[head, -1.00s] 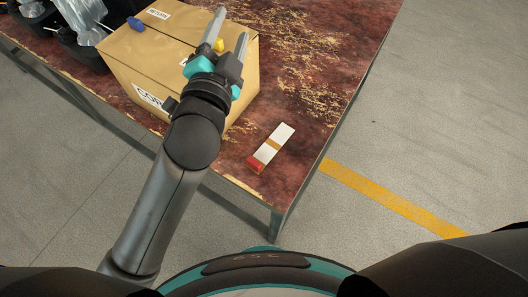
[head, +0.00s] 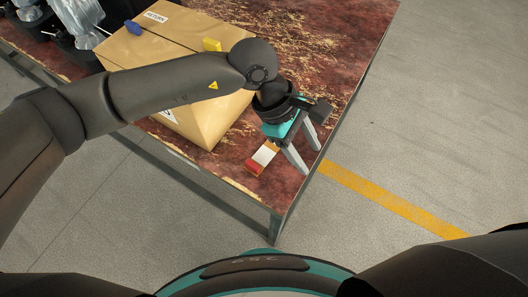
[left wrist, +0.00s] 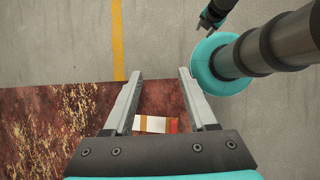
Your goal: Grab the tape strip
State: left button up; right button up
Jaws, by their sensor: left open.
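The tape strip (head: 264,157), white with a tan band and a red end, lies flat on the worn red tabletop near its front corner. My left gripper (head: 309,160) is open and empty, pointing down just right of the strip in the head view, and hides part of it. In the left wrist view the strip (left wrist: 153,124) shows between the bases of the two open fingers (left wrist: 160,74), low in the picture; no contact is visible. A small dark end of what looks like my right arm (left wrist: 211,18) shows at the top of that view, too small to read.
A cardboard box (head: 157,62) stands left of the strip, with a blue item (head: 133,27) and a yellow item (head: 212,45) on it. Dark bins with clear bags (head: 82,20) are at far left. The table edge (head: 322,152) is close; open floor lies beyond.

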pick_arm(q)
jog(key=w+a+f+m+t+y, duration=0.1)
jog(key=w+a+f+t+y, duration=0.2)
jog(key=w+a+y, duration=0.5)
jog(key=h+b, duration=0.1)
jog(key=h, duration=0.2)
send_over(252, 164)
jog(key=f, duration=0.8)
jog(key=shift+d+f, duration=0.2)
jog(key=shift+d, duration=0.05)
jog(key=shift+a+f+b, duration=0.15)
jog(key=shift+f+b, duration=0.3)
jog(key=shift+f, duration=2.55)
grip_shut()
